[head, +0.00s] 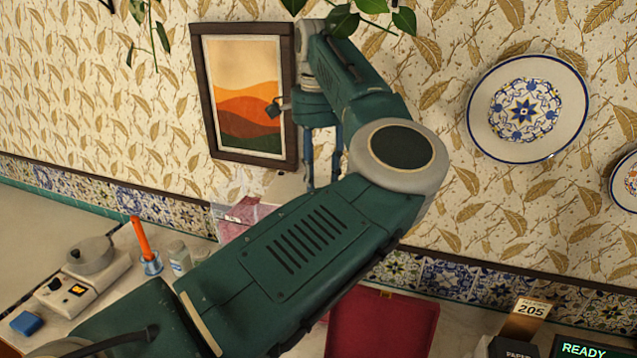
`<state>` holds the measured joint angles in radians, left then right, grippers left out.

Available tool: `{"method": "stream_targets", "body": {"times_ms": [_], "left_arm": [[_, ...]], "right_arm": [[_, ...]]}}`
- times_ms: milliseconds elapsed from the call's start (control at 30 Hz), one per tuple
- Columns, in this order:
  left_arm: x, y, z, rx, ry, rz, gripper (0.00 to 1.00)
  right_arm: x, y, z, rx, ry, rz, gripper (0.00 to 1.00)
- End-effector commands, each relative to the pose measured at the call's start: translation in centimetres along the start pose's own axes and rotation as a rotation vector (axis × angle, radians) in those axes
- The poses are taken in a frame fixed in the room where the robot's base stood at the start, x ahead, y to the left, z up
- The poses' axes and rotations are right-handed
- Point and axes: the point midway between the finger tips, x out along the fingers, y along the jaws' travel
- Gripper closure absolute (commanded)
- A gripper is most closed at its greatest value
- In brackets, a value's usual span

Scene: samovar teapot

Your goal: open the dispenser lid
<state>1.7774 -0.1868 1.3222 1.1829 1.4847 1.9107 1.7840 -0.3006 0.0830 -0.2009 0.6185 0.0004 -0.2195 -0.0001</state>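My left gripper (322,183) points down over the right side of that pale surface, in front of the wall. Its two dark fingers are apart, with nothing seen between them. Whether it touches the surface cannot be told. My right gripper is not in view.
A pan on a small burner unit (90,255), a blue block (26,323), an orange stick in a glass (145,245) and a jar (179,257) stand at left. Leaves hang above.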

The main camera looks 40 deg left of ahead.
Motion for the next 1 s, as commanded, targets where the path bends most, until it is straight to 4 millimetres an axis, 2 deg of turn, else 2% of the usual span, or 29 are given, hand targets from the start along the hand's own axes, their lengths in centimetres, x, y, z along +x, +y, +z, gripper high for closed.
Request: {"method": "stream_targets", "body": {"times_ms": [200, 433, 600, 1000], "left_arm": [[-5.0, -0.1, 0.0, 0.001, 0.004, -0.004, 0.6], [-8.8, 0.0, 0.0, 0.002, 0.004, -0.001, 0.6], [-10.0, 0.0, 0.0, 0.0, 0.002, -0.002, 0.6], [-10.1, 0.0, 0.0, -0.001, 0.001, -0.002, 0.6]], "right_arm": [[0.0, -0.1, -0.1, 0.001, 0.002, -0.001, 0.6], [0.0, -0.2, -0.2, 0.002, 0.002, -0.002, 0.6], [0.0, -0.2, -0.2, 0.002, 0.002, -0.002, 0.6], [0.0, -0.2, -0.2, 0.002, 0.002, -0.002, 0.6]]}}
